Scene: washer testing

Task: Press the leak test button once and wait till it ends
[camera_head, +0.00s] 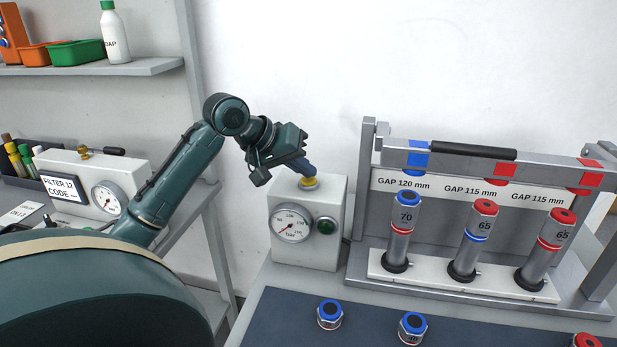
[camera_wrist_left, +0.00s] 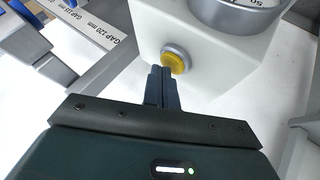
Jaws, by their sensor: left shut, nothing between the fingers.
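The white leak test box (camera_head: 336,205) stands on the bench in the middle of the head view. A yellow button (camera_head: 309,183) sits on its top in a grey ring; it also shows in the left wrist view (camera_wrist_left: 177,62). A round gauge (camera_head: 291,223) marked bar and a dark green round lamp or button (camera_head: 326,225) are on its front. My left gripper (camera_head: 308,168) is shut and empty, its fingertips right at the yellow button; I cannot tell whether they touch it. The fingertips (camera_wrist_left: 161,73) overlap the button's edge in the wrist view. My right gripper is not in view.
A grey rack (camera_head: 375,190) with three cylinders stands right of the box. Blue-topped and red-topped parts lie on the dark mat (camera_head: 270,325) in front. A second gauge box (camera_head: 137,172) is at left. A shelf (camera_head: 130,68) holds bins and a bottle.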

